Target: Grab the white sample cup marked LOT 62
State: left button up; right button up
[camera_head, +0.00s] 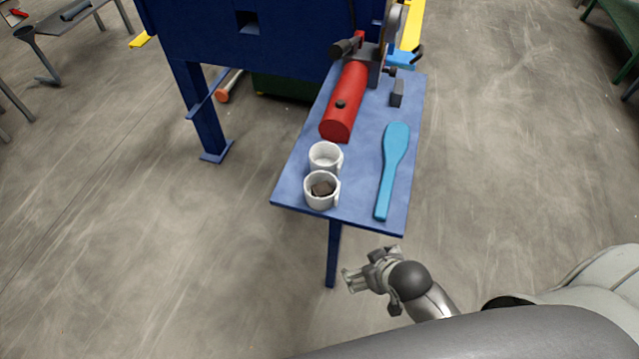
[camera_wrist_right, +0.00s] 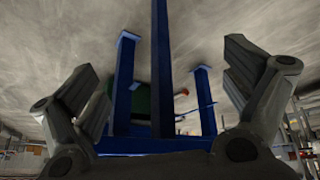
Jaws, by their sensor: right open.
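Two white cups stand upright at the near left corner of the blue table (camera_head: 362,205). No LOT marking can be read on either cup. My right gripper (camera_head: 352,278) is open and empty, in front of the table's near edge and apart from the cups. In the right wrist view, its spread fingers (camera_wrist_right: 162,78) frame blue legs, and no cup shows. My left gripper is not in view.
A light-blue paddle (camera_head: 394,160) lies along the table's right side. A red cylinder with a dark fitting (camera_head: 344,108) lies behind the cups. A large blue frame (camera_head: 270,40) stands at the back left. The floor right of the table is clear.

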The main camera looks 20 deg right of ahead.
notch_tip(320, 180, up, 12)
jog(key=w+t+p, duration=0.3)
jog(key=n+t+y, duration=0.2)
jog(key=t+y, duration=0.2)
jog(key=y, duration=0.1)
send_near(311, 180)
jog(key=shift+w+d+f, duration=0.1)
jog(key=shift+w+f, duration=0.2)
jog(key=shift+w, duration=0.15)
jog(key=shift+w+a+p, duration=0.2)
jog(key=shift+w+p, duration=0.1)
jog(key=shift+w, duration=0.1)
jog(key=p+x, duration=0.1)
jog(key=x, duration=0.2)
jog(key=shift+a, duration=0.25)
jog(key=shift+w+a+f, duration=0.2)
jog(key=shift+w+f, duration=0.15)
jog(key=shift+w, duration=0.15)
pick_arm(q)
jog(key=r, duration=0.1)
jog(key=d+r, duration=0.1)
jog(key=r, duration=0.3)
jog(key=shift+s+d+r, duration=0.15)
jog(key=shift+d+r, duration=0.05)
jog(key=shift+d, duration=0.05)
pick_arm(e)
jog(key=shift+s, duration=0.1)
jog(key=shift+c, duration=0.3)
